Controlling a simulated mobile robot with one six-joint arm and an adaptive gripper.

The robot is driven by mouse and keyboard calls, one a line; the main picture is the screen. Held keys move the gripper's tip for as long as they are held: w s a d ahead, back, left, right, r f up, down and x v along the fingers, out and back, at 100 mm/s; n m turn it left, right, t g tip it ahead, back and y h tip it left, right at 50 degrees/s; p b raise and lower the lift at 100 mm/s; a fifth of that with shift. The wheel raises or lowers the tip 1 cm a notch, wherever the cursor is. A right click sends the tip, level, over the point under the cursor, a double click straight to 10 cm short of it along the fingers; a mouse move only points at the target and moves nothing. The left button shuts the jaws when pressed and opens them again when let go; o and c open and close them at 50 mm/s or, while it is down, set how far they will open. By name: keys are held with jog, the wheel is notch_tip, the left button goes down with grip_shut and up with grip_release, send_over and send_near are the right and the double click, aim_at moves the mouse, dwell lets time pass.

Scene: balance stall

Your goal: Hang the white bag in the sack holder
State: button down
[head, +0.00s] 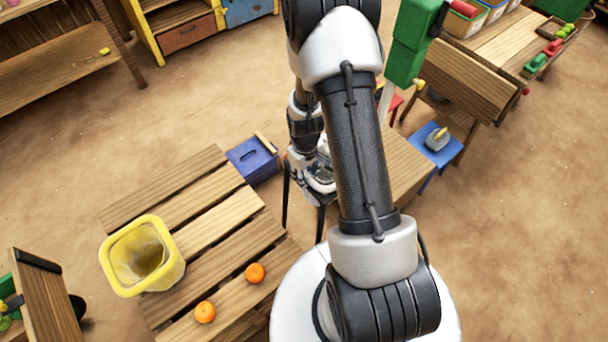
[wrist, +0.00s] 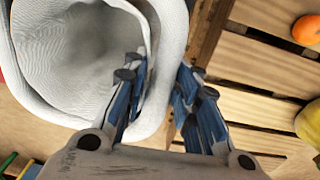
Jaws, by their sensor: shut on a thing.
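The white bag (wrist: 172,40) fills the upper left of the wrist view, its round mouth open towards the camera. My gripper (wrist: 157,88) is shut on its rim, with one blue finger inside the mouth and the other outside. In the head view my arm hides the bag and the fingertips. I cannot make out the sack holder for certain; thin dark uprights (head: 285,195) show beside my wrist in the head view, and I cannot tell what they belong to.
A slatted wooden table (head: 215,225) at the left bears a yellow bag (head: 170,235) and two oranges (head: 254,272). A blue box (head: 253,160) stands behind it. A blue stool (head: 440,150) with a grey object is at the right. Open sandy floor lies at the upper left.

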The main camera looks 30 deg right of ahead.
jog(key=shift+s+d+f, duration=0.1)
jog(key=shift+d+f, duration=0.15)
jog(key=shift+d, duration=0.35)
jog(key=shift+s+d+f, duration=0.1)
jog(key=shift+d+f, duration=0.15)
jog(key=shift+d, duration=0.35)
jog(key=shift+a+r, duration=0.15)
jog(key=shift+r, duration=0.05)
jog(key=c, duration=1.6)
grip_release()
jog(key=shift+o, duration=0.8)
jog(key=shift+d+f, duration=0.1)
jog(key=shift+d, duration=0.2)
jog(key=o, duration=0.4)
jog(key=shift+w+d+f, duration=0.1)
jog(key=shift+d, duration=0.1)
jog(key=shift+a, duration=0.15)
jog(key=shift+c, duration=0.2)
jog(key=shift+s+a, duration=0.15)
jog(key=shift+s, duration=0.05)
notch_tip(320, 180, up, 12)
jog(key=shift+w+r+p, duration=0.25)
jog(key=shift+w+p, duration=0.05)
jog(key=shift+w, duration=0.1)
jog(key=shift+r, duration=0.15)
